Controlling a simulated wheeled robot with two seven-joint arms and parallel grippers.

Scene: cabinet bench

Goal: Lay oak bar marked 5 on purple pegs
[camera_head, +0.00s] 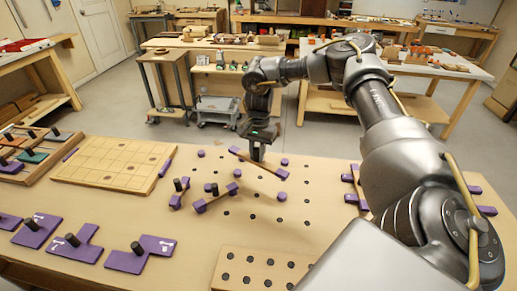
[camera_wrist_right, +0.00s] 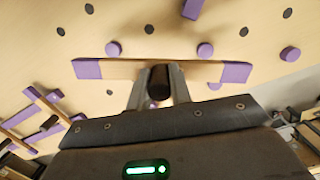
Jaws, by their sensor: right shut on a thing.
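My right gripper (camera_head: 257,157) is shut on the black knob (camera_wrist_right: 160,82) of a wooden bar (camera_wrist_right: 123,70) with purple ends. The bar also shows in the head view (camera_head: 270,168), below the gripper. I cannot read a number on it, nor tell its height above the bench. In the right wrist view, purple pegs stand just beyond the bar, one toward its left end (camera_wrist_right: 113,49) and one toward its right end (camera_wrist_right: 205,50). Other purple pegs show in the head view, one right of the bar (camera_head: 284,161) and one below it (camera_head: 281,196). My left gripper is out of view.
Another purple-ended bar (camera_head: 217,198) lies nearer on the holed bench top. Purple plates with black knobs (camera_head: 140,253) lie front left. A gridded wooden board (camera_head: 115,170) and a tray of coloured tiles (camera_head: 45,163) are at left. A holed board (camera_head: 232,262) is in front.

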